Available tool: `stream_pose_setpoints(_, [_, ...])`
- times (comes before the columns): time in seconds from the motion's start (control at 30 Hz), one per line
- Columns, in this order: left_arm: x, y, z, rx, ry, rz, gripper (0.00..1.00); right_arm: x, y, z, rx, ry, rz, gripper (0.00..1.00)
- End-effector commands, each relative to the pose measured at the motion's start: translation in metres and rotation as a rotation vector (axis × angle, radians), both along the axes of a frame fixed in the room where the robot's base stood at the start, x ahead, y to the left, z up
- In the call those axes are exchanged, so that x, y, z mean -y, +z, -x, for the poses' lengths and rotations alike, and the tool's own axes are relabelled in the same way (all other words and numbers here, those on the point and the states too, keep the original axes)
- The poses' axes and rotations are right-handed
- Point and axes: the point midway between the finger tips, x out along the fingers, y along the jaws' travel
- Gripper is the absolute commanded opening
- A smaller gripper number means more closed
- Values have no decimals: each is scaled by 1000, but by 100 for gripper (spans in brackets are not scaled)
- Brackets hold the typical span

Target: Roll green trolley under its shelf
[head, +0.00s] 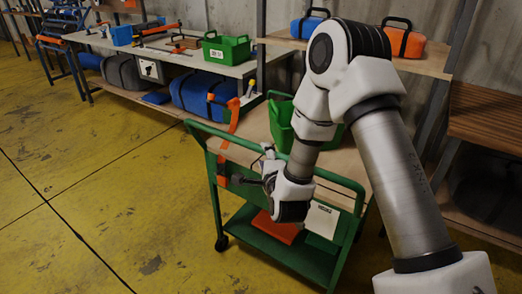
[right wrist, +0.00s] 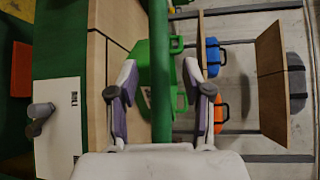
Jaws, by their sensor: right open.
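The green trolley (head: 345,180) stands in the middle of the head view, with a wooden top, a lower green shelf and a small wheel at its left. A green bin (head: 280,122) stands over its top, partly behind my arm. My right gripper (head: 266,170) is at the trolley's near handle rail. In the right wrist view, the green rail (right wrist: 160,115) runs between the two open fingers (right wrist: 160,92), with gaps visible at both sides. A wooden wall shelf (head: 428,66) with cases is behind the trolley, at the upper right. My left gripper is not in view.
A workbench (head: 160,53) with a green crate (head: 226,49) and tools stands behind left. An orange bar (head: 233,118) rises at the trolley's left. A blue case (head: 305,27) and an orange case (head: 404,41) sit on the wall shelf. Yellow floor (head: 90,180) at left is clear.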

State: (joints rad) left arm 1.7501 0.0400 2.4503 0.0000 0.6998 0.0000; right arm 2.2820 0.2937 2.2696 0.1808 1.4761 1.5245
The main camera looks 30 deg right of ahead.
Motion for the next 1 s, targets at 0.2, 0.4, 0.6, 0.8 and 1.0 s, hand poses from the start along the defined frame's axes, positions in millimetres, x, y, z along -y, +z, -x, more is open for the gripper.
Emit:
stream_pose_setpoints(0.2, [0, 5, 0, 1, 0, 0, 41, 15, -5, -35, 1, 0, 0, 50])
stream_pose_setpoints(0.4, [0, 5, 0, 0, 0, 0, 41, 17, -7, -43, -1, 1, 1, 50])
stream_pose_setpoints(0.6, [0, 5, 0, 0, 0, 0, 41, 17, -7, -43, -2, 2, 1, 21])
stream_pose_setpoints(0.8, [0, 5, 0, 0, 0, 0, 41, 17, -7, -43, -2, 2, 1, 0])
stream_pose_setpoints(1.0, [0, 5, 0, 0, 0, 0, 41, 21, -7, -44, -2, 0, 0, 0])
